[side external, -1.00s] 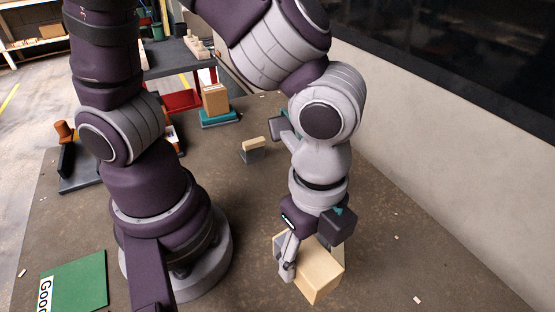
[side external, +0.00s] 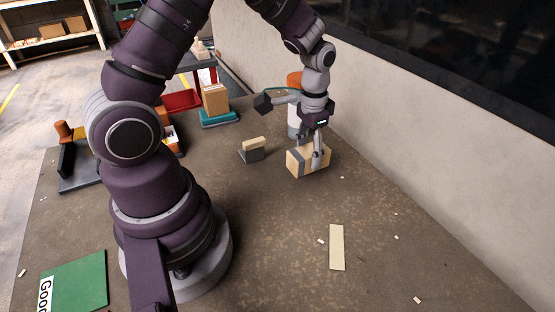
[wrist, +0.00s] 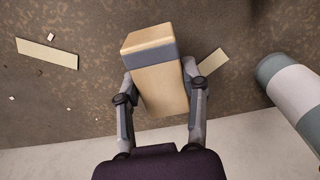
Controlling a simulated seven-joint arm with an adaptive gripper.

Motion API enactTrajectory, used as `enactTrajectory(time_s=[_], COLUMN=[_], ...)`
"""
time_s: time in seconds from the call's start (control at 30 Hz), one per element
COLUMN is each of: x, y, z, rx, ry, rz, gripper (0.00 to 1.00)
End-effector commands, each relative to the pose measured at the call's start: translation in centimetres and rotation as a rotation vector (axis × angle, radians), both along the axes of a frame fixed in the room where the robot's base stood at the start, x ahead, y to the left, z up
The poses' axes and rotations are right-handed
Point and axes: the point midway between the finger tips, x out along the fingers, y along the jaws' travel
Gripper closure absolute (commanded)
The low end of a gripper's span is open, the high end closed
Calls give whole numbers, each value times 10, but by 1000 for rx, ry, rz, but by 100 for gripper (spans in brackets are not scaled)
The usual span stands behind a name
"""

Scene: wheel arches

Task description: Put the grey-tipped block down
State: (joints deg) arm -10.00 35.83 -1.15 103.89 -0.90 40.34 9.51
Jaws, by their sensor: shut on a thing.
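The block (side external: 300,163) is pale wood with a grey band near one end. My gripper (side external: 319,163) is shut on it, one finger on each long side. In the wrist view the block (wrist: 162,92) sits between the two fingers of my gripper (wrist: 163,85), its grey-banded end pointing away from the palm. In the side view the block lies lengthwise, low over the brown table (side external: 400,262). I cannot tell whether it touches the table.
A white and grey cylinder with an orange top (side external: 294,122) stands close behind my gripper. A flat pale strip (side external: 337,247) lies in front. A small grey-and-wood piece (side external: 252,150) is to the left. A cardboard box (side external: 215,98) stands farther back. The right front table is mostly clear.

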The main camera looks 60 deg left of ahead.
Motion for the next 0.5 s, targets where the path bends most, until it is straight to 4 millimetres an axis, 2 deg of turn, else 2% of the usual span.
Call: enactTrajectory(time_s=[0.2,0.3,0.5], x=[47,61,74], y=[8,10,12], z=[-6,-7,-11], rx=[0,0,0], ry=[1,1,2], rz=[-1,-1,-2], gripper=[94,94,94])
